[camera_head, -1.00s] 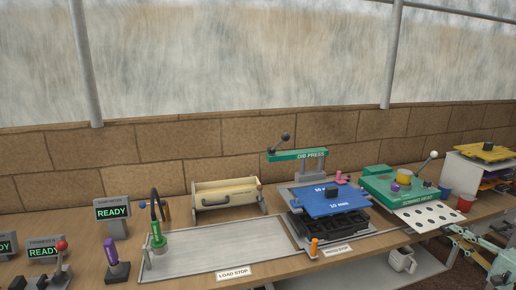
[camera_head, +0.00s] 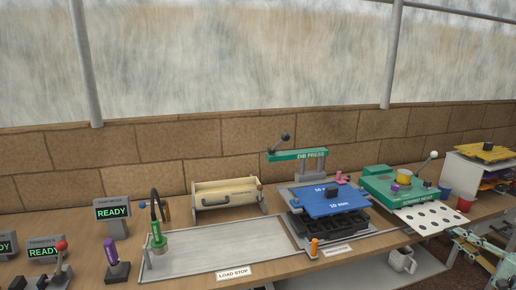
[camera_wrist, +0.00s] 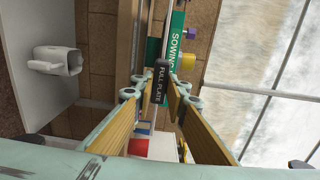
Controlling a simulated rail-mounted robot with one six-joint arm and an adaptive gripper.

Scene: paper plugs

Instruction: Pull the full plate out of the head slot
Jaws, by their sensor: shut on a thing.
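The full plate (camera_head: 418,219) is a white sheet with rows of black holes. In the head view it sticks out of the front of the green sowing head (camera_head: 385,187), and its back part is hidden under the head. My gripper (camera_head: 457,233) is at the plate's front right corner. In the wrist view my gripper (camera_wrist: 162,80) has its fingers on both sides of a black handle marked FULL PLATE (camera_wrist: 160,88). It is shut on that handle. The green sowing head (camera_wrist: 179,22) shows beyond the fingertips.
A red cup (camera_head: 464,204) stands on the bench right of the plate. The blue-topped dib press (camera_head: 335,202) stands left of the sowing head. A white mug (camera_head: 402,260) sits on the lower shelf. The space in front of the bench's right edge looks free.

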